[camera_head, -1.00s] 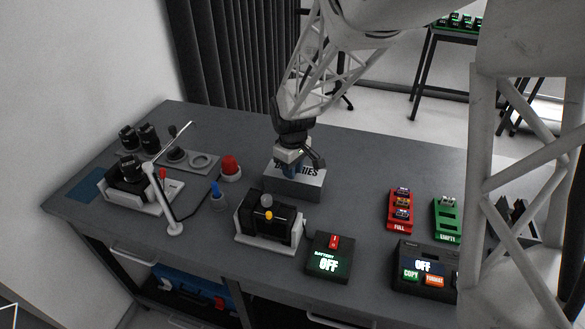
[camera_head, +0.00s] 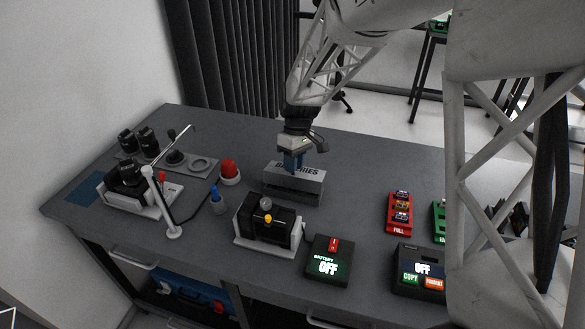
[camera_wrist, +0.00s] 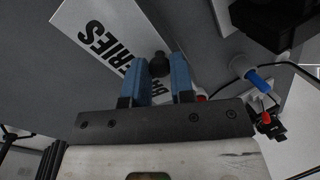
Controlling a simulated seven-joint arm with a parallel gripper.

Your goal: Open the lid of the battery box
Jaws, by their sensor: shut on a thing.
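The battery box (camera_head: 290,195) stands on the grey table, behind the black device with the yellow button. Its pale lid (camera_head: 312,174) carries the word "BATTERIES". The lid also shows in the wrist view (camera_wrist: 92,32), slanting across the upper left. My gripper (camera_head: 293,166) is over the lid, with blue fingers pointing down. In the wrist view my gripper (camera_wrist: 160,72) is shut on a dark round knob (camera_wrist: 158,62) between its fingertips. The fingers hide part of the label. I cannot tell whether the lid is lifted off the box.
A black device with a yellow button (camera_head: 268,218) stands just in front of the box. A red dome button (camera_head: 229,171) and a blue-tipped piece (camera_head: 215,195) are to its left. A battery switch panel reading OFF (camera_head: 329,262) is in front.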

